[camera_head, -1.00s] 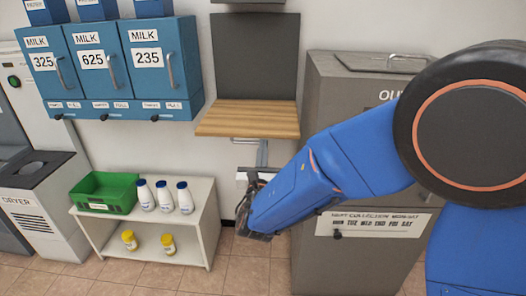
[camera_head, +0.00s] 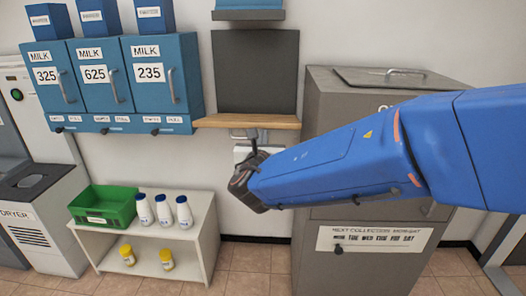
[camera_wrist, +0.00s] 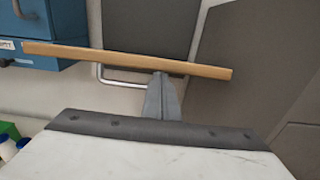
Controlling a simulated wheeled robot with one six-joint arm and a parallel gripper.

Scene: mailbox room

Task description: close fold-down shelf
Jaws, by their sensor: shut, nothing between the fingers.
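The fold-down shelf is a wooden board (camera_head: 248,121), standing out roughly level from the wall below a dark grey back panel (camera_head: 255,70). In the wrist view the board (camera_wrist: 90,55) is seen almost edge-on, with a metal bar (camera_wrist: 120,83) below it. My gripper (camera_head: 254,134) is shut and empty, pointing up just under the board. In the wrist view its fingertips (camera_wrist: 161,76) reach the board's lower edge; I cannot tell if they touch it.
Blue milk lockers (camera_head: 110,85) hang on the wall left of the shelf. A low white stand (camera_head: 203,235) below holds a green crate (camera_head: 84,218) and several bottles. A grey collection box (camera_head: 325,240) stands close on the right.

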